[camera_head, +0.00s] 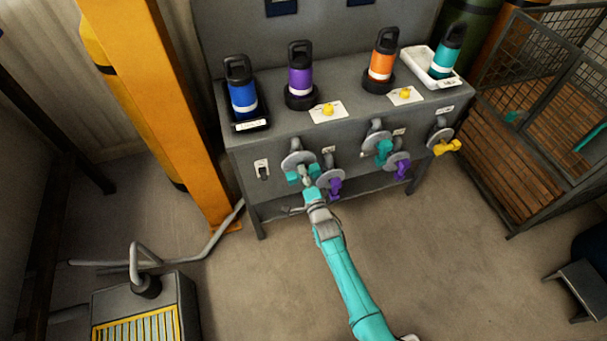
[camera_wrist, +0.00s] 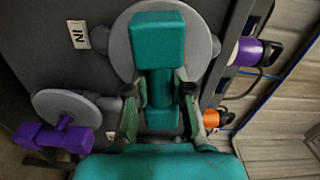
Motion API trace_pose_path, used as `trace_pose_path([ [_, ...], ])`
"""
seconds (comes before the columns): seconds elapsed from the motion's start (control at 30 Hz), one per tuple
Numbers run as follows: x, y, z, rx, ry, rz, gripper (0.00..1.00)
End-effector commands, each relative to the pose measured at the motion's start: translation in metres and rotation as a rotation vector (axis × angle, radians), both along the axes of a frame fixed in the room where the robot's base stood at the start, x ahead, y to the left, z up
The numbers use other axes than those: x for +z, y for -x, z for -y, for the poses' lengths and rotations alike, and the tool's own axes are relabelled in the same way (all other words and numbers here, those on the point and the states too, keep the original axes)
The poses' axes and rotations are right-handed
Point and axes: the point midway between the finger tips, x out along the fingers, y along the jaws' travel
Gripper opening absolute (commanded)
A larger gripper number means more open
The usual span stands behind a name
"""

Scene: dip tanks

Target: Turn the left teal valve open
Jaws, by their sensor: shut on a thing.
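The left teal valve (camera_head: 291,177) is on the front of the grey bench, with a round grey disc behind its teal handle. In the wrist view its teal handle (camera_wrist: 157,40) runs up and down the picture, a wide block at the top and a narrower middle. My gripper (camera_head: 308,184) reaches it from the front. In the wrist view my gripper (camera_wrist: 160,90) has a finger on each side of the handle's narrow middle and is shut on it. A second teal valve (camera_head: 383,150) sits further right.
A purple valve (camera_head: 331,185) is close beside the left teal valve; another purple valve (camera_head: 399,166) and a yellow valve (camera_head: 446,147) are further right. Several bottles stand on the bench top (camera_head: 350,125). An orange post (camera_head: 160,100) rises at left.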

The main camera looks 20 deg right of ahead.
Motion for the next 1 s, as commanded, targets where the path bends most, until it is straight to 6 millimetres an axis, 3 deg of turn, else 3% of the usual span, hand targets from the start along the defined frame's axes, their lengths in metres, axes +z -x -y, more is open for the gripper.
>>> trace_pose_path([
  [1.0,-0.0009,0.0003,0.0,0.0,0.937,-0.002,0.0],
])
